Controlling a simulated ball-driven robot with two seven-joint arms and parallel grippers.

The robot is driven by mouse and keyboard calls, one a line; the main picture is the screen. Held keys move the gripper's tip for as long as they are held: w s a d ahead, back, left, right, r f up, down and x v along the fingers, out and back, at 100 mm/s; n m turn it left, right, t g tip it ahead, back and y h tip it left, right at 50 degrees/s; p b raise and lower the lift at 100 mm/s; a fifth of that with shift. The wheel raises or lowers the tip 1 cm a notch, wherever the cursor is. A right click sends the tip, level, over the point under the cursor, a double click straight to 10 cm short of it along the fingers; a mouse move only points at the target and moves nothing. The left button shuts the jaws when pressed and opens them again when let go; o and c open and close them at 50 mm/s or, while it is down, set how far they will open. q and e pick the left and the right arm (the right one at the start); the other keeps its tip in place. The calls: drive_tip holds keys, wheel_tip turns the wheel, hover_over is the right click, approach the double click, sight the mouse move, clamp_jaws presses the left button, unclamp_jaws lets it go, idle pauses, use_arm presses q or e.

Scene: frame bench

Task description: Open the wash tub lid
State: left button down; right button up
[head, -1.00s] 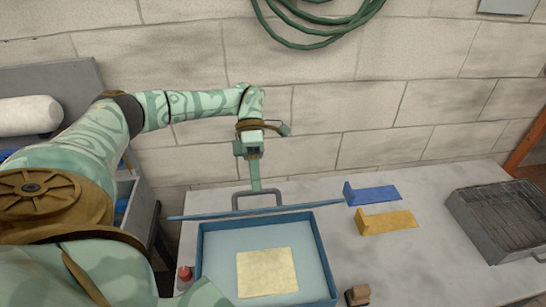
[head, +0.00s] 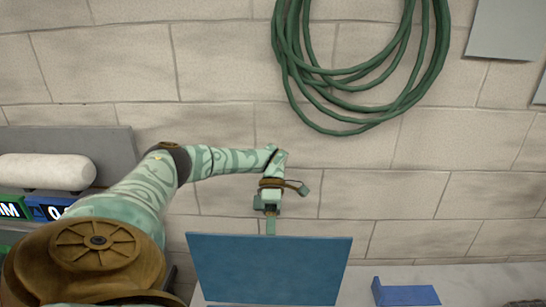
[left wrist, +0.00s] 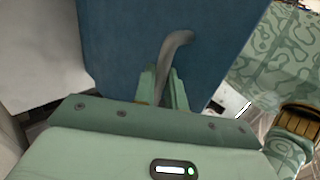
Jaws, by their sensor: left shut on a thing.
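The blue wash tub lid (head: 270,268) shows as a broad panel at the bottom middle of the head view, standing steeply raised. Its handle is hidden behind it there. In the left wrist view, the grey bar handle (left wrist: 176,42) stands out from the blue lid (left wrist: 115,45). My left gripper (head: 270,228) is behind the lid's top edge, its fingertips partly hidden. In the left wrist view, the left gripper (left wrist: 161,88) is shut on the handle. The tub's inside is out of view. My right gripper is not in view.
A brick wall stands behind the bench, with a coiled green hose (head: 360,70) hanging on it. A blue bracket (head: 405,293) lies on the bench right of the lid. A white roll (head: 45,170) is at the left.

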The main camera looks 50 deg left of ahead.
sight(268, 236)
use_arm(q)
drive_tip(key=shift+s+a+f, duration=0.1)
drive_tip(key=shift+s+f, duration=0.05)
drive_tip(key=shift+f, duration=0.3)
drive_tip(key=c, duration=1.6)
unclamp_jaws()
drive_tip(key=shift+o, duration=0.7)
drive_tip(key=shift+w+a, duration=0.2)
drive_tip(key=shift+w, duration=0.05)
drive_tip(key=r, duration=0.4)
drive_tip(key=shift+s+d, duration=0.25)
drive_tip(key=s+d+r, duration=0.2)
drive_tip(key=r, duration=0.1)
drive_tip(key=s+d+r, duration=0.1)
drive_tip(key=r, duration=0.1)
drive_tip(key=shift+d+r, duration=0.15)
drive_tip(key=shift+d, duration=0.1)
drive_tip(key=s+d+r+b, duration=0.1)
drive_tip(key=s+d+r, duration=0.2)
drive_tip(key=s+d, duration=0.2)
drive_tip(key=shift+s+d+r, duration=0.15)
drive_tip(key=shift+d+r, duration=0.2)
drive_tip(key=shift+d, duration=0.6)
